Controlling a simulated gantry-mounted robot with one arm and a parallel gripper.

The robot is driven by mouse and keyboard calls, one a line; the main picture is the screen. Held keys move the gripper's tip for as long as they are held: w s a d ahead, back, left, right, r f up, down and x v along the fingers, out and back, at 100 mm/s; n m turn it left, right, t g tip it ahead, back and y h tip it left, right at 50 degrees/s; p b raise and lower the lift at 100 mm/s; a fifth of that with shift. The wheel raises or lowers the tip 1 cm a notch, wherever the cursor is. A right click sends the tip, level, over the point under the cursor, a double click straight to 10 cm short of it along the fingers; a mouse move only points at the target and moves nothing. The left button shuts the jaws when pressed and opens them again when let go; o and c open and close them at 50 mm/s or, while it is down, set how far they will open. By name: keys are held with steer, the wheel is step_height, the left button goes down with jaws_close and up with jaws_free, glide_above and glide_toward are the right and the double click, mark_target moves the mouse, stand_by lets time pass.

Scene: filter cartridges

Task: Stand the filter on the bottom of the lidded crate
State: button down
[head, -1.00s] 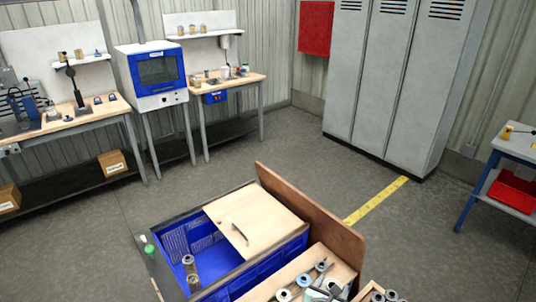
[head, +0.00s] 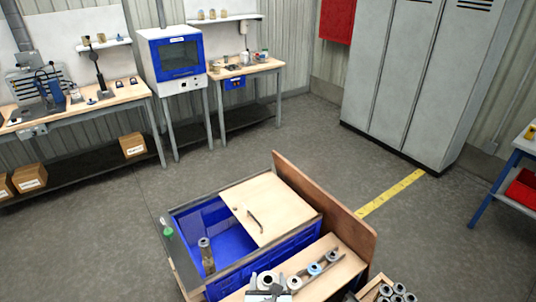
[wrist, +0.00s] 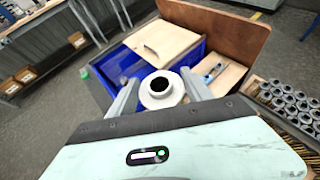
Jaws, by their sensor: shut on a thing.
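My gripper (wrist: 160,92) is shut on a pale grey filter (wrist: 160,100) with a round flange and a dark central hole, seen end-on between the fingers in the wrist view. In the head view the filter (head: 265,280) shows at the bottom edge, near the left end of the wooden rack; most of my gripper is cut off there. The blue crate (head: 262,254) lies beyond it, its wooden lid (head: 268,208) covering the right part and leaving the left part open. Grey-brown filter shapes (head: 207,255) stand inside the open part; I cannot tell if they are one or two.
A wooden rack (head: 345,270) beside the crate holds several filters. A tall brown board (head: 330,205) stands behind the lid and rack. A box of filters (head: 398,293) is at bottom right. A green-topped item (head: 168,233) sits by the crate's left rim.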

step_height(320, 180, up, 23)
steer(key=p, duration=2.1)
steer(key=shift+p, duration=0.35)
steer(key=shift+w, duration=0.1)
